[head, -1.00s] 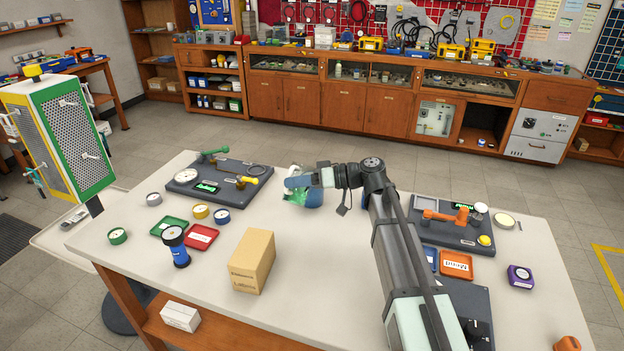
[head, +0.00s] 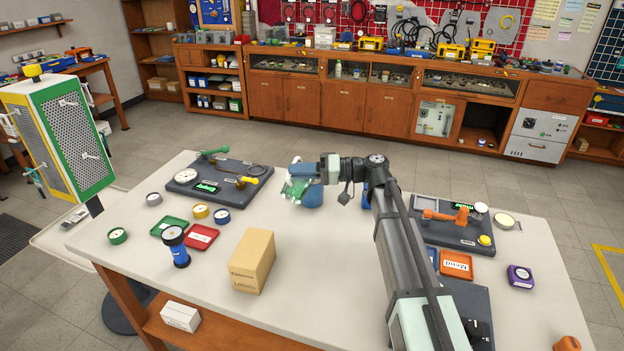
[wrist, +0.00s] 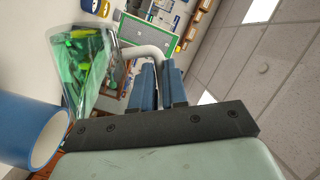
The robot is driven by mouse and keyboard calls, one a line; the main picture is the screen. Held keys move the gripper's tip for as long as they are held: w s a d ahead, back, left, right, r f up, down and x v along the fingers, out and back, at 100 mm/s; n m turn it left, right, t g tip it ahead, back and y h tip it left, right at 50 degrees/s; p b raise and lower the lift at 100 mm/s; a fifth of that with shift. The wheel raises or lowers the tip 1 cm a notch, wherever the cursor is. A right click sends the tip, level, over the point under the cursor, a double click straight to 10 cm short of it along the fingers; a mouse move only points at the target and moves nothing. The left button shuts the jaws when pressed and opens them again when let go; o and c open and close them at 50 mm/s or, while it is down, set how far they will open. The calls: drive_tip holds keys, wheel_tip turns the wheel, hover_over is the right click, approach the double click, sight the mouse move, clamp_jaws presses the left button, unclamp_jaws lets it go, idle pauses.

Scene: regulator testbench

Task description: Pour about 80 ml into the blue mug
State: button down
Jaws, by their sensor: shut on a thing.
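My gripper (wrist: 158,88) is shut on the pale handle of a clear jug (wrist: 88,62), which is tinted green and looks tilted. In the head view the jug (head: 295,190) hangs at the far middle of the table, at the end of my arm. The blue mug (wrist: 30,135) is close by in the wrist view, its pale rim facing up in the room. In the head view the mug (head: 313,197) sits just beside and partly behind the jug. I cannot tell whether liquid is leaving the jug, nor the level inside the mug.
A cardboard box (head: 252,262) and a blue-black torch-like thing (head: 176,247) stand at the front left. Test boards lie at the back left (head: 212,183) and right (head: 455,232). Another blue thing (head: 365,193) is partly hidden behind my arm. The table's middle is clear.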

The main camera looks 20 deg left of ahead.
sight(299, 161)
drive_tip(key=shift+w+r, duration=0.15)
drive_tip(key=shift+r, duration=0.05)
drive_tip(key=shift+w+d+f+m+y, duration=0.15)
drive_tip(key=shift+w+m+y, duration=0.45)
drive_tip(key=shift+m, duration=0.4)
drive_tip(key=shift+w+d+r+m+g, duration=0.15)
drive_tip(key=shift+w+r+m, duration=0.1)
drive_tip(key=shift+w+m, duration=0.15)
drive_tip(key=shift+w+a+r+m+g, duration=0.15)
drive_tip(key=shift+w+r+m, duration=0.15)
drive_tip(key=shift+w, duration=0.2)
idle(1.1)
drive_tip(key=shift+d, duration=0.1)
